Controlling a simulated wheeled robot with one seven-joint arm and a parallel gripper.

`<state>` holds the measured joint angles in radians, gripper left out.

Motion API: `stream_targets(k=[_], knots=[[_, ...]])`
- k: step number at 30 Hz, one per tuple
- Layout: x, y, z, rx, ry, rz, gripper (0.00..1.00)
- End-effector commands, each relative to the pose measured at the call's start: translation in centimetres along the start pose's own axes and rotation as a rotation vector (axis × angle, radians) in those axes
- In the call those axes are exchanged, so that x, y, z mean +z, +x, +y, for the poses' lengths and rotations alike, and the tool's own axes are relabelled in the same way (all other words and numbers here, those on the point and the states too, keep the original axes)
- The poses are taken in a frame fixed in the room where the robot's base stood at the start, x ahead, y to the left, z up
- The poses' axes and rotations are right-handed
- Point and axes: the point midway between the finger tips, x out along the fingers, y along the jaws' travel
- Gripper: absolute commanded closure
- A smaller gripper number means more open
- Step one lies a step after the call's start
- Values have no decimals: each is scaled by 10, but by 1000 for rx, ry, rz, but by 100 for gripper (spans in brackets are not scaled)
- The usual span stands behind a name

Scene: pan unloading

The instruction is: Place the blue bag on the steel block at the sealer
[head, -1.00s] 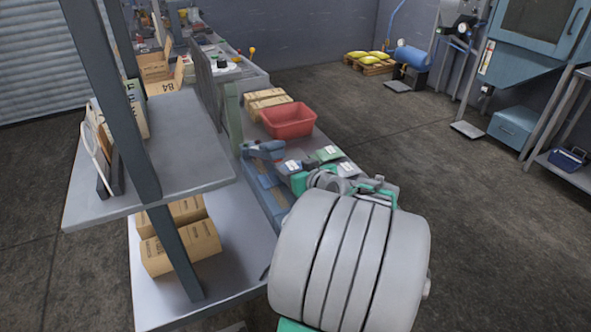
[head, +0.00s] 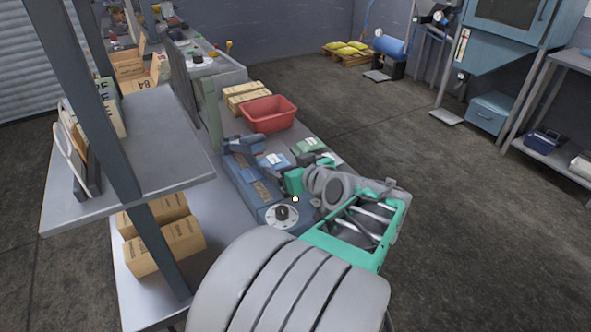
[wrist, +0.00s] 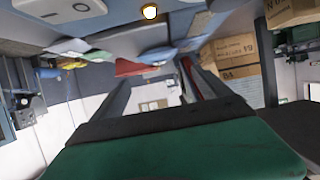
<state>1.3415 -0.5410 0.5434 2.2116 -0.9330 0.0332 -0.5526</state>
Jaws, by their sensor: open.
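The blue bag (head: 273,161), with a white label, lies flat on the bench beside the blue sealer (head: 252,190). The sealer has a round white dial at its near end. I cannot pick out the steel block for certain. My gripper (head: 293,181) shows as a green body at the end of my arm, just in front of the bag, its fingertips unclear. In the wrist view its two dark fingers (wrist: 155,85) stand apart with nothing between them. The wrist picture is inverted, with the sealer's dial at its top left.
A green bag (head: 309,146) lies right of the blue one. A red bin (head: 268,113) and cardboard boxes (head: 246,96) stand behind. A grey shelf (head: 160,140) and its dark post are on the left.

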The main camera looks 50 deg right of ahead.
Motion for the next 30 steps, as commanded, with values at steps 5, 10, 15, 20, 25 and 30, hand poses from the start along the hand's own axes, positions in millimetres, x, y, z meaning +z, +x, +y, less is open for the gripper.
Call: stream_targets(k=[5, 10, 15, 20, 25, 30], knots=[[1, -38, 2, 7, 0, 0, 13], [1, -51, 0, 1, 1, -1, 13], [0, -52, -1, -1, 0, -1, 13], [0, -52, 0, -1, 0, -1, 13], [0, -52, 0, -1, 0, -1, 13], [0, -52, 0, -1, 0, -1, 13]])
